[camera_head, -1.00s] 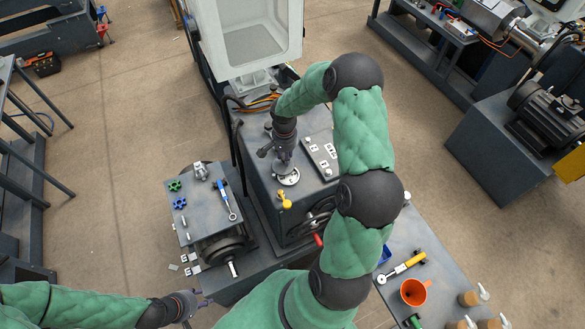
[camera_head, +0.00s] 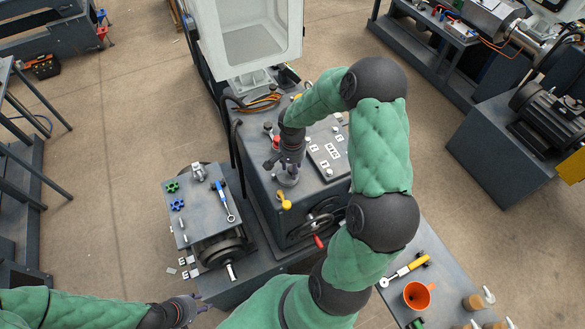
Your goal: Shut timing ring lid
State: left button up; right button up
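The round timing ring part (camera_head: 288,179) sits on top of the dark machine block (camera_head: 262,192), behind the yellow knob (camera_head: 284,201). My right gripper (camera_head: 285,166) points down right above it and hides much of it, so I cannot tell whether the lid is open or whether the gripper touches it. The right fingers are too small to read as open or shut. My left gripper (camera_head: 191,310) is low at the left, in front of the tool table and away from the ring. Its finger state is unclear.
A switch panel (camera_head: 328,153) and a red button (camera_head: 276,141) are close to my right gripper. A handwheel with a red handle (camera_head: 319,242) is on the machine's front. The left table (camera_head: 205,215) carries a blue wrench and knobs.

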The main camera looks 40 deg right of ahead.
jog(key=shift+w+r, duration=0.1)
jog(key=shift+r+p, duration=1.85)
jog(key=shift+r, duration=1.65)
notch_tip(320, 180, up, 12)
